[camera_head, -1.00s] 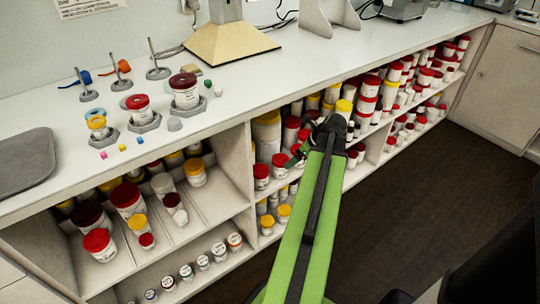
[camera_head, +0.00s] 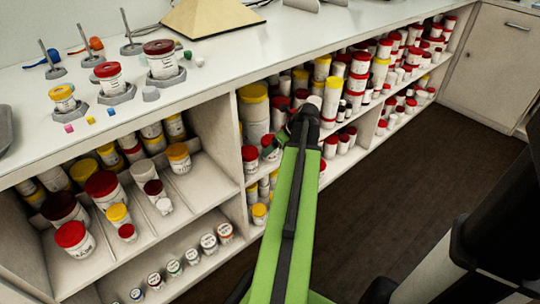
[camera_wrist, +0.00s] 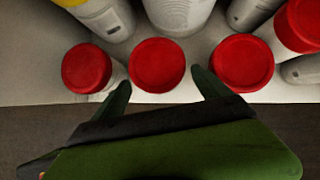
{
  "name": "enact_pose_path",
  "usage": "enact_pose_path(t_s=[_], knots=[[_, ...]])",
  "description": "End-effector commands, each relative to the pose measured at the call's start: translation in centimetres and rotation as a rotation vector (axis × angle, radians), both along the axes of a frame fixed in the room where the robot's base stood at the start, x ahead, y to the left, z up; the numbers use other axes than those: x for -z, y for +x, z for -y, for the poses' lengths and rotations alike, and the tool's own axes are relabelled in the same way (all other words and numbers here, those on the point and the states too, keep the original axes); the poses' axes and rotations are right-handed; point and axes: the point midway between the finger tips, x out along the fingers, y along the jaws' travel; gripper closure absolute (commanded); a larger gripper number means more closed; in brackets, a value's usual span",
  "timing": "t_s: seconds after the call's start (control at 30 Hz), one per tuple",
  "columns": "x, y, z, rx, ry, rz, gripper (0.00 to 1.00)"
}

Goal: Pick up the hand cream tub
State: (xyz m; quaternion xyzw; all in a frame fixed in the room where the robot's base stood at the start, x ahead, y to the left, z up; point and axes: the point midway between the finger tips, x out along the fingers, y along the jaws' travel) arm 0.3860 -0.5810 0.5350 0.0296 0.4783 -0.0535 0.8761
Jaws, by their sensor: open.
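Several white tubs with red lids stand on the open shelf, and no label shows which is the hand cream tub. In the wrist view, one red-lidded tub (camera_wrist: 157,65) sits ahead of and between my fingertips. My gripper (camera_wrist: 161,84) is open and empty, its green fingers apart. Another red-lidded tub (camera_wrist: 87,68) is just left of the left finger, and a third (camera_wrist: 242,62) is just right of the right finger. In the head view my gripper (camera_head: 296,130) is at the front of the middle shelf bay and hides part of the tubs behind it.
Taller containers, including a grey-white cylinder (camera_wrist: 180,12), stand close behind the front tubs. A shelf divider (camera_head: 232,135) separates the left bay. The white counter (camera_head: 215,70) overhangs the shelves. The dark floor (camera_head: 400,160) in front is clear.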

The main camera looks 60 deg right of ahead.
Motion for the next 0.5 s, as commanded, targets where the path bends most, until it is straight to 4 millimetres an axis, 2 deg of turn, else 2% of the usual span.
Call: enact_pose_path(t_s=[0.17, 0.4, 0.5], knots=[[0.6, 0.3, 0.1, 0.0, 0.0, 0.0, 0.14], [4.3, 2.3, 0.6, -0.001, -0.002, 0.0, 0.14], [4.6, 2.7, 0.6, 0.001, -0.001, -0.001, 0.14]])
